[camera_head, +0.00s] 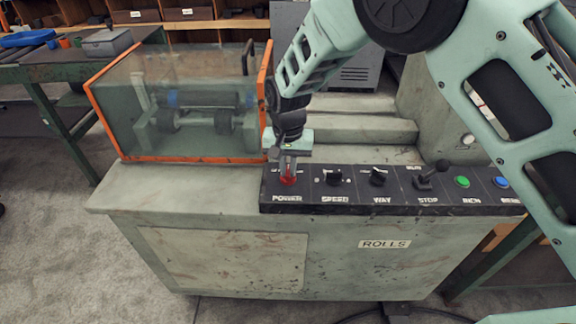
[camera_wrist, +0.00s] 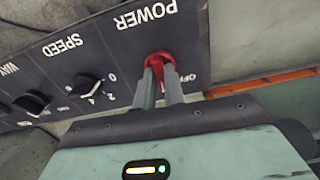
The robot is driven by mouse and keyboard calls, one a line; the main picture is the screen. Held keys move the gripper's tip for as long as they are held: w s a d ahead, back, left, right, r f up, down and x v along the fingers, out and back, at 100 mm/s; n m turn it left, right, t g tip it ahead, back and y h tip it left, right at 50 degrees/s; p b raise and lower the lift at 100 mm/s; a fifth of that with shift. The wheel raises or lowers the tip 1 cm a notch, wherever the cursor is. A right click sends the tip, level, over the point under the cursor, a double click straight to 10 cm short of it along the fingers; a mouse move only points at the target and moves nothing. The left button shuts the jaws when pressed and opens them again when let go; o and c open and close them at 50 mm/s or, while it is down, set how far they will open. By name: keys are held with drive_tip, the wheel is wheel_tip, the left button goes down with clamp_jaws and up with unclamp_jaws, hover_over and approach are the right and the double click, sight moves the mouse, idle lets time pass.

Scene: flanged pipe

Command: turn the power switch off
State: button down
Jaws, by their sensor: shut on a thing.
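The red power switch (camera_head: 288,180) is at the left end of the black control panel (camera_head: 400,199), above the label POWER. It also shows in the wrist view (camera_wrist: 159,60), beside a partly covered label that reads "OF". My gripper (camera_head: 287,167) comes down on the switch from above. In the wrist view its two grey fingers (camera_wrist: 160,80) are close together and shut on the red knob. The fingers hide part of the knob, so its exact setting is hard to read.
Right of the switch are the black speed knob (camera_head: 334,178), the way knob (camera_head: 378,177), the stop lever (camera_head: 428,178), and a green button (camera_head: 462,182) and blue button (camera_head: 501,182). A clear guard box with an orange frame (camera_head: 120,150) stands close on the left.

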sight(288, 170)
drive_tip(key=n, duration=0.4)
drive_tip(key=shift+n, duration=0.3)
drive_tip(key=n, duration=0.4)
drive_tip(key=shift+n, duration=0.4)
drive_tip(key=c, duration=1.5)
unclamp_jaws()
drive_tip(key=shift+r, duration=0.15)
wheel_tip(288, 170, up, 17)
drive_tip(key=shift+r+b, duration=0.1)
drive_tip(key=shift+b, duration=0.6)
